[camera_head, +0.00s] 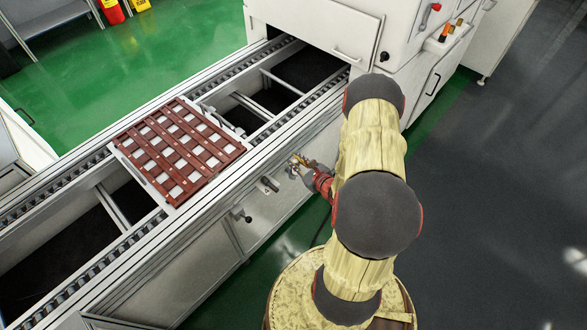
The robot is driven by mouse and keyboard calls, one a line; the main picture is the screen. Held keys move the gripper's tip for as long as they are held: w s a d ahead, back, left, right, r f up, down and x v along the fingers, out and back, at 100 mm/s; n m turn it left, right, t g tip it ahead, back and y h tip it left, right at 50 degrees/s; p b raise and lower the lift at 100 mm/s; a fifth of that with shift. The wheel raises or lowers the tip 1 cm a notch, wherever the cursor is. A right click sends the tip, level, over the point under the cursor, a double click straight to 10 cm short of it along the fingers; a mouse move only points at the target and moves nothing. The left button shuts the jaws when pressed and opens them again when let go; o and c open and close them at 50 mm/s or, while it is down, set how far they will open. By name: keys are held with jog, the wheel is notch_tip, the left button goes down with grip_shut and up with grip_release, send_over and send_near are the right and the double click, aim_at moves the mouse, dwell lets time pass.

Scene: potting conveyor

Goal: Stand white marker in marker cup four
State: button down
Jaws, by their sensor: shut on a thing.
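My gripper (301,164) shows small at the end of my arm, beside the front side of the conveyor. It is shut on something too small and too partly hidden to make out. My arm covers part of the view around it. I cannot pick out a white marker or any marker cup, including cup four, in this view.
The conveyor (226,244) runs diagonally from lower left to a white machine (318,27). A reddish-brown slatted tray (180,150) lies across it. Small fittings (240,213) stick out from the conveyor's side. The dark floor (490,190) at right is clear.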

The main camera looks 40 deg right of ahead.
jog(key=w+f, duration=0.1)
jog(key=w+d+f+b, duration=0.1)
jog(key=f, duration=0.1)
jog(key=w+d+f, duration=0.1)
jog(key=f, duration=0.1)
jog(key=shift+w+f+b, duration=0.25)
jog(key=shift+b, duration=0.15)
jog(key=shift+w+d+f+b, duration=0.1)
jog(key=shift+f+b, duration=0.4)
jog(key=shift+f, duration=1.1)
jog(key=shift+f, duration=0.1)
jog(key=c, duration=1.8)
grip_release()
jog(key=shift+o, duration=0.3)
